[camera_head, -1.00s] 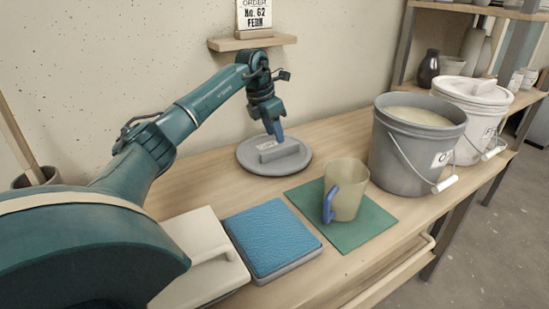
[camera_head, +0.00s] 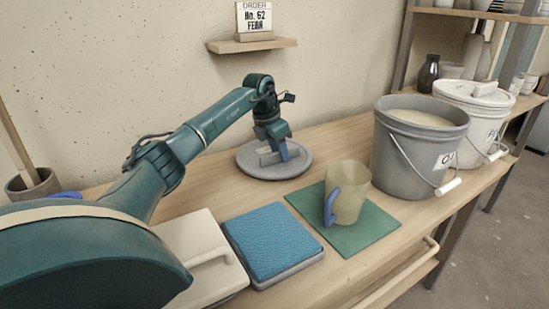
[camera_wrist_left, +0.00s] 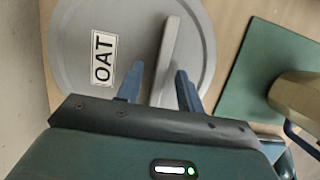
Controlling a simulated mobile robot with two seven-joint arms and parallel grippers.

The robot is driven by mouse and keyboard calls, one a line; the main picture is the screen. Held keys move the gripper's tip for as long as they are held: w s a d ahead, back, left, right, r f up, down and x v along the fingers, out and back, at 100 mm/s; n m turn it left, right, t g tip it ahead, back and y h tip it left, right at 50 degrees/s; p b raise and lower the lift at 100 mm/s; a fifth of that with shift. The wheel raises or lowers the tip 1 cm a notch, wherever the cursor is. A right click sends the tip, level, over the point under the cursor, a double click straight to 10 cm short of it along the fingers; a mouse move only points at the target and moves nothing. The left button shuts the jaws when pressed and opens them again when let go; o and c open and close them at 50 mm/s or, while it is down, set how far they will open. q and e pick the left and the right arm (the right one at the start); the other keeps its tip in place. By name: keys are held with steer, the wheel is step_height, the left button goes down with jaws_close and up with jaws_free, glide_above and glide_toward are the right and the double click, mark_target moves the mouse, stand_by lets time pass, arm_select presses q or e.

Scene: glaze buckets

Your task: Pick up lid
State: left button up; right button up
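The grey round lid (camera_head: 247,161) lies flat on the wooden bench near the wall. The left wrist view shows the lid (camera_wrist_left: 75,35) with a white label reading OAT and a raised bar handle (camera_wrist_left: 168,50). My left gripper (camera_head: 276,155) points down over the lid. In the left wrist view, my left gripper (camera_wrist_left: 158,88) is open, with one blue finger on each side of the handle bar. A gap shows between the fingers and the bar. Whether the fingertips touch the lid cannot be told. My right gripper is not in view.
A beige mug (camera_head: 350,190) with a blue handle stands on a green mat (camera_head: 375,228) right of the lid. An open grey bucket (camera_head: 392,160) and a lidded white bucket (camera_head: 478,125) stand farther right. A blue pad (camera_head: 270,240) lies in front.

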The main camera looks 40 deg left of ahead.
arm_select(q)
steer(key=shift+f, duration=0.15)
steer(key=shift+f, duration=0.1)
jaws_close()
stand_by(0.3)
